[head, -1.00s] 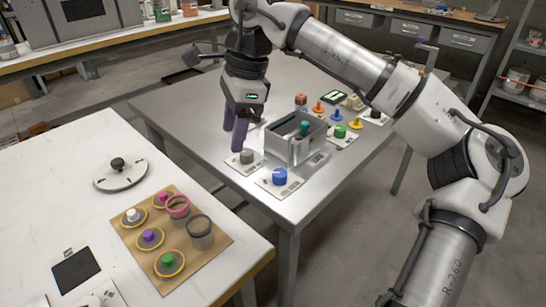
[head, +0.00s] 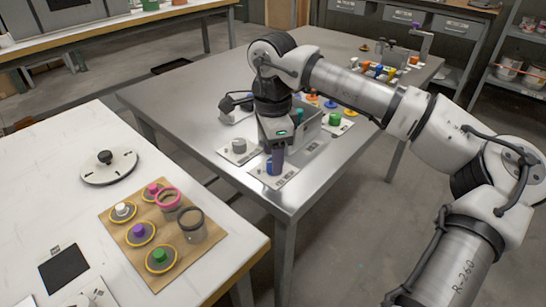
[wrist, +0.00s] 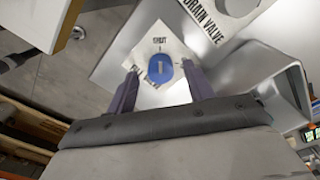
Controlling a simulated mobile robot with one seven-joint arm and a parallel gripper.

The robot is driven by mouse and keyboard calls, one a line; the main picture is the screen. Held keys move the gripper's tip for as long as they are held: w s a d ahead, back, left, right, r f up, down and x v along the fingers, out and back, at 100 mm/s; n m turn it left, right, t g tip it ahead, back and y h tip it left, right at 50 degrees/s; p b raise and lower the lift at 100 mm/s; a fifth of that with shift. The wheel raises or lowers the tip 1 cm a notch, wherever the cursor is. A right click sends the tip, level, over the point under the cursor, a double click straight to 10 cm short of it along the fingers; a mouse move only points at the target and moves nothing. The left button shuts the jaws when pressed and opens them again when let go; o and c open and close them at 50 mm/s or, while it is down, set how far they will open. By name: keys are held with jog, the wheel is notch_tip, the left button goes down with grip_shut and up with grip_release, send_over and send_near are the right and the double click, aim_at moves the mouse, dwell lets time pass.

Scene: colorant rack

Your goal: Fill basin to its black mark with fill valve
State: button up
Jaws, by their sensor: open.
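The drain valve, a grey knob (head: 239,146), is left of the fill valve. A green knob (head: 334,118) and several coloured items stand behind the basin. A white table (head: 60,190) at left holds a brown board (head: 196,247) with pots. The metal table's left part is clear.

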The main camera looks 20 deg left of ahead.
jog(key=shift+f, duration=0.65)
jog(key=c, duration=1)
jog(key=shift+o, duration=0.2)
jog(key=shift+m+b, duration=0.6)
jog(key=shift+m, duration=1.4)
jog(key=o, duration=1)
jog(key=shift+c, duration=0.2)
notch_tip(320, 180, up, 14)
jog(key=p, duration=0.1)
